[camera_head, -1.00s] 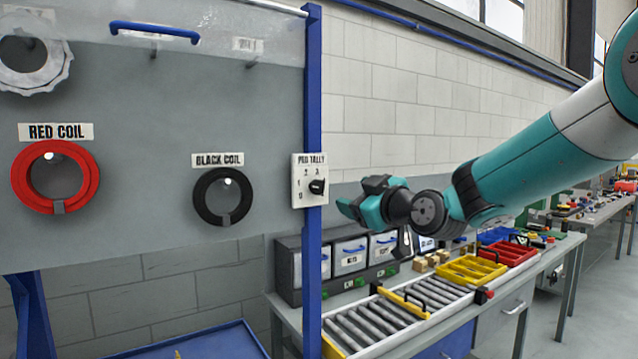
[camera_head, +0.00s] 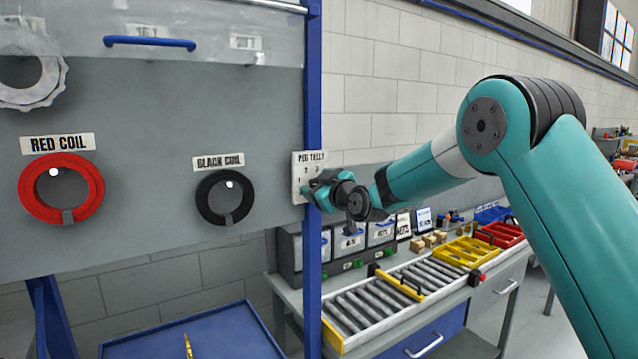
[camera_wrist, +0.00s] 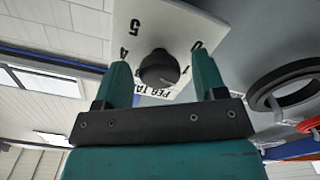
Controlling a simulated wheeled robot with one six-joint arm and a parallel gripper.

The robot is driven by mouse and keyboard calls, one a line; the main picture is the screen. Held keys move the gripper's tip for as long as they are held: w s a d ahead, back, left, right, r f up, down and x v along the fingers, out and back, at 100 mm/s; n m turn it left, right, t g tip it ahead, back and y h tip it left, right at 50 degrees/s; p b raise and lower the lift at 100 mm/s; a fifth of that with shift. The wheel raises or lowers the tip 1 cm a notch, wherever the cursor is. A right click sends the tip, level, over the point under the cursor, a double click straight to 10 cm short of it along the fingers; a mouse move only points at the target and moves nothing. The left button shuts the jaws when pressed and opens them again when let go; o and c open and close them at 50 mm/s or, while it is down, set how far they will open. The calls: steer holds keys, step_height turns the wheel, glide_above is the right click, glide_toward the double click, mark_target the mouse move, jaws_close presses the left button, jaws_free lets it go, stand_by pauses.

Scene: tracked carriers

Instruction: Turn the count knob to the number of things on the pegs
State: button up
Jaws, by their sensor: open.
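The white peg tally plate (camera_head: 298,170) is on the blue post at the board's right edge. Its black knob (camera_wrist: 160,68) shows in the wrist view, with 5, 4, 0 and 1 printed around it; I cannot tell where it points. My gripper (camera_head: 314,188) is at the plate and hides the knob in the head view. In the wrist view my gripper (camera_wrist: 162,78) is open, one finger on each side of the knob, not visibly touching it. A red coil (camera_head: 32,204) and a black coil (camera_head: 206,203) hang on labelled pegs. A pale toothed ring (camera_head: 52,82) hangs upper left.
A clear cover with a blue handle (camera_head: 150,42) spans the board's top and blurs the pegs behind it. The blue post (camera_head: 313,270) stands beside my gripper. A bench with a roller conveyor (camera_head: 375,310) and yellow tray (camera_head: 465,255) lies right. A blue tray (camera_head: 215,335) is below.

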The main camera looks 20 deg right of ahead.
steer(key=shift+c, duration=0.2)
steer(key=c, duration=0.9)
steer(key=shift+f+m+b, duration=0.1)
steer(key=shift+m+b, duration=0.2)
steer(key=shift+b, duration=0.15)
steer(key=m+b, duration=0.4)
steer(key=m, duration=0.2)
steer(key=m+b, duration=0.4)
steer(key=m, duration=0.2)
steer(key=m+b, duration=0.4)
steer(key=m, duration=0.3)
steer(key=shift+d, duration=0.25)
